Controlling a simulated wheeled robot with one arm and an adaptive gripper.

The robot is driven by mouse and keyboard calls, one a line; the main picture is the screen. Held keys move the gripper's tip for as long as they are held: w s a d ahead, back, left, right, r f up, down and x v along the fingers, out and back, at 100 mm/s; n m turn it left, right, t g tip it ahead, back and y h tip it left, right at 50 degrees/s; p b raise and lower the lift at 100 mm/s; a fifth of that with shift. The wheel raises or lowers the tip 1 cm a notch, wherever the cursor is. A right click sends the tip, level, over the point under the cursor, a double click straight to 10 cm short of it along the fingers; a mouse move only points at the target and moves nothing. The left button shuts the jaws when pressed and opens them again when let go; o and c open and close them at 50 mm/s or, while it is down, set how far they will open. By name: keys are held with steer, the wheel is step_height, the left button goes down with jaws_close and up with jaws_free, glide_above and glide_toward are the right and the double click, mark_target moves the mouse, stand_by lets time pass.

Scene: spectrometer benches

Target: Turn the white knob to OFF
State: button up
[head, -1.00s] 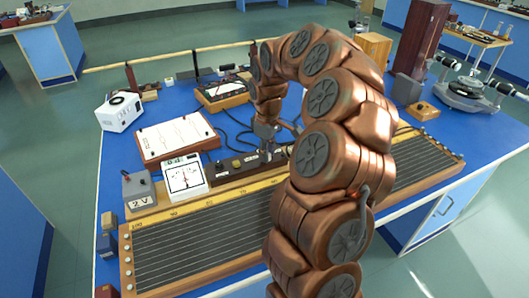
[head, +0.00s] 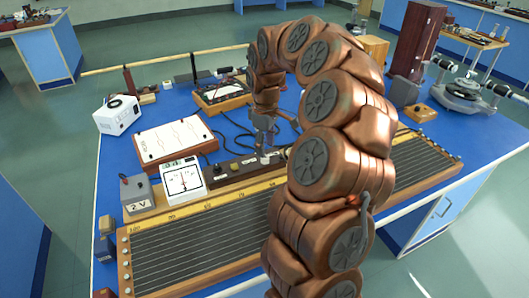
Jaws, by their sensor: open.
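A long dark brown box (head: 232,172) with several small knobs on top lies on the blue bench, behind the wire board. A small pale knob (head: 266,159) shows near its right part, just below my gripper; it looks like the white knob. Its markings and its setting are too small to read. My gripper (head: 265,148) points down over this knob, with its jaws open. Whether the fingertips touch the knob or stand just above it is hard to tell. My arm hides the right end of the box.
The long wire board (head: 200,240) fills the bench front. A white dial meter (head: 183,181) and a grey 2 V box (head: 138,194) stand left of the knob box. A white-topped board (head: 175,140) and a boxed meter (head: 222,97) lie behind, with loose black cables nearby.

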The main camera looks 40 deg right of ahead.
step_height(320, 180, up, 8)
stand_by(0.4)
stand_by(0.4)
steer(key=s+a+r+p, duration=0.1)
steer(key=s+a, duration=0.4)
steer(key=a, duration=0.4)
steer(key=s+a+r, duration=0.2)
steer(key=s+a, duration=0.2)
steer(key=a, duration=0.4)
steer(key=s+a+f+m+g, duration=0.1)
steer(key=s+a+f+m, duration=0.1)
steer(key=s, duration=0.8)
steer(key=s+a+f+m+p, duration=0.1)
steer(key=s+a+f, duration=0.3)
steer(key=s, duration=0.6)
steer(key=shift+s+a+f+m+g, duration=0.15)
steer(key=shift+a+f+m+g, duration=0.2)
steer(key=shift+a+m, duration=0.5)
